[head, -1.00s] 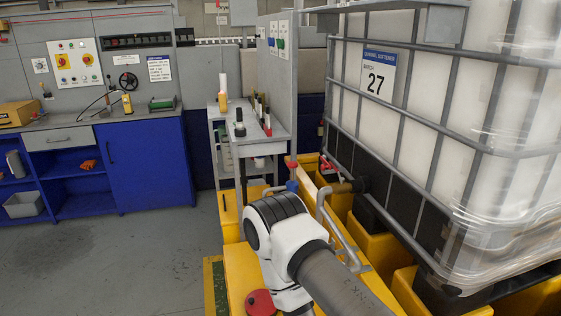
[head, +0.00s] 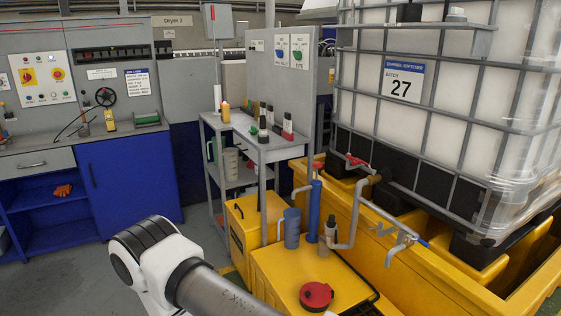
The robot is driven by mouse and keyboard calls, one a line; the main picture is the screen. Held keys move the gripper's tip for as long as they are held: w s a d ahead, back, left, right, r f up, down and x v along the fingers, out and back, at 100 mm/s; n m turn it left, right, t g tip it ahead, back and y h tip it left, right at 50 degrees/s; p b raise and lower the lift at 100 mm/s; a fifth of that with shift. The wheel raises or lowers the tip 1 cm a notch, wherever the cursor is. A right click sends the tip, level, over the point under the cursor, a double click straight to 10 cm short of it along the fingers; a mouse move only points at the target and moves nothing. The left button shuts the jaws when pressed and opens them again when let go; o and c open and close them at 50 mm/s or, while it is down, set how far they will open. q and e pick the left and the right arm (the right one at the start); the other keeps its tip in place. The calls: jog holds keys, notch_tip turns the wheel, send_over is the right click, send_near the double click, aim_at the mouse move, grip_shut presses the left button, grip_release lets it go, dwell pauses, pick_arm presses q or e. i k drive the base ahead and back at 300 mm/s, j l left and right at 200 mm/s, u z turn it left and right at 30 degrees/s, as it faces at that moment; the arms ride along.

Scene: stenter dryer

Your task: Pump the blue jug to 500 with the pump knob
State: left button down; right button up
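The blue jug (head: 292,229) stands upright on the yellow cabinet top, below a grey curved spout. Just right of it rises a blue upright cylinder (head: 314,207), which looks like the pump body. A red knob (head: 317,166) sits on top of it and looks like the pump knob. The jug's contents and any reading are too small to tell. One of my white and grey arms shows at the lower left, left of the jug and apart from it. Neither gripper is in view.
A small dark-capped bottle (head: 330,231) stands right of the pump. A red round lid (head: 316,296) lies nearer on the yellow cabinet (head: 275,268). The caged white tank (head: 450,120) stands right, with a red-handled valve (head: 357,161). A grey bench (head: 285,150) with bottles stands behind.

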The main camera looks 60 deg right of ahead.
aim_at(317, 165)
jog(key=i+z, duration=0.3)
jog(key=i, duration=0.2)
jog(key=i+j+z, duration=0.3)
jog(key=i, duration=0.2)
jog(key=i+j+z, duration=0.15)
jog(key=i+z, duration=0.2)
jog(key=i, duration=0.15)
jog(key=i+l+z, duration=0.1)
jog(key=i+z, duration=0.6)
jog(key=z, duration=0.25)
jog(key=i+j+z, duration=0.15)
jog(key=i+z, duration=0.15)
jog(key=z, duration=0.15)
jog(key=i+j+z, duration=0.25)
jog(key=z, duration=0.2)
jog(key=i+z, duration=0.25)
jog(key=z, duration=0.15)
jog(key=i+j+z, duration=0.15)
jog(key=z, duration=0.25)
jog(key=i+j+z, duration=0.35)
jog(key=l, duration=0.1)
